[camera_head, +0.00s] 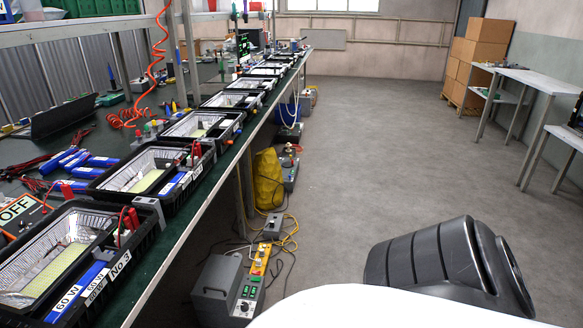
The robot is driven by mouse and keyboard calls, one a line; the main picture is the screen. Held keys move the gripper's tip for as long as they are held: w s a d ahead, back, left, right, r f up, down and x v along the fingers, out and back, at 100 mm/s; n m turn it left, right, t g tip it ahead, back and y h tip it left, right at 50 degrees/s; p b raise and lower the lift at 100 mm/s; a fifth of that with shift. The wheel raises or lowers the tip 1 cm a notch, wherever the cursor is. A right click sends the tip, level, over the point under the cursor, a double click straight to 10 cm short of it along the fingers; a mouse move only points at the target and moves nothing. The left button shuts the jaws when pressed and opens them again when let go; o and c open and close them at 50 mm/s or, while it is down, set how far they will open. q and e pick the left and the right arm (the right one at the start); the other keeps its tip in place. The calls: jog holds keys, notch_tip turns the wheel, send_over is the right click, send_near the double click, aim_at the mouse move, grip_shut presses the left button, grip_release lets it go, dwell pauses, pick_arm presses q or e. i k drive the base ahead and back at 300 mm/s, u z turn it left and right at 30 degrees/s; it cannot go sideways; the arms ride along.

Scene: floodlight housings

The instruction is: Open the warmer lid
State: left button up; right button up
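I see nothing that I can clearly name as the warmer or its lid. A grey box (217,286) with a slanted top stands low beside the bench, at the lower middle. Its top looks closed, and I cannot tell whether it is the warmer. A yellow and green control strip (254,280) with knobs and buttons adjoins its right side. Neither of my grippers is in view. A dark ribbed part of mine and my white body fill the lower right.
A long bench (203,213) on the left carries a row of black trays (146,240) with floodlight housings. Cables and a yellow bag (268,180) lie beneath its edge. The grey floor (370,150) is open. White tables (533,80) and cardboard boxes (478,55) stand right.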

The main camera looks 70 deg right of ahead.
aim_at(216, 289)
jog(key=z, duration=2.45)
jog(key=i, duration=2.2)
jog(key=u, duration=2.8)
